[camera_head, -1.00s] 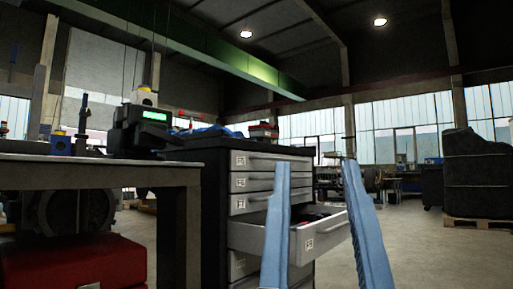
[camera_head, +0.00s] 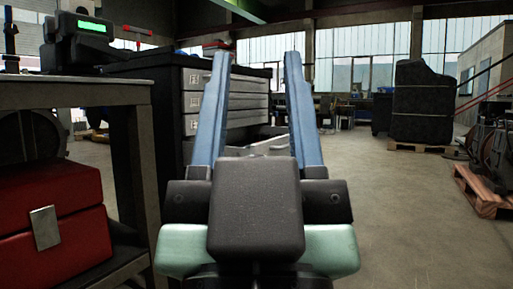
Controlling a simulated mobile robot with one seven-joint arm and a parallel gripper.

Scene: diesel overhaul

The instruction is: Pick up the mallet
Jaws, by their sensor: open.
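I cannot make out a mallet in this view. My gripper (camera_head: 257,55) is open and empty, its two long blue fingers pointing up and away in the middle of the picture. Behind the fingers stands a dark cabinet with grey drawers (camera_head: 247,102). A pulled-out drawer (camera_head: 270,145) shows partly between the fingers, low down. Its contents are hidden by my gripper. A small red item (camera_head: 216,44) lies on the cabinet top, partly behind the left finger; I cannot tell what it is.
A workbench (camera_head: 70,95) on the left carries a dark device with a green display (camera_head: 92,27). A red metal box (camera_head: 55,222) sits below it. Pallets stand at the right, one with a dark covered load (camera_head: 422,100). The floor right of my gripper is clear.

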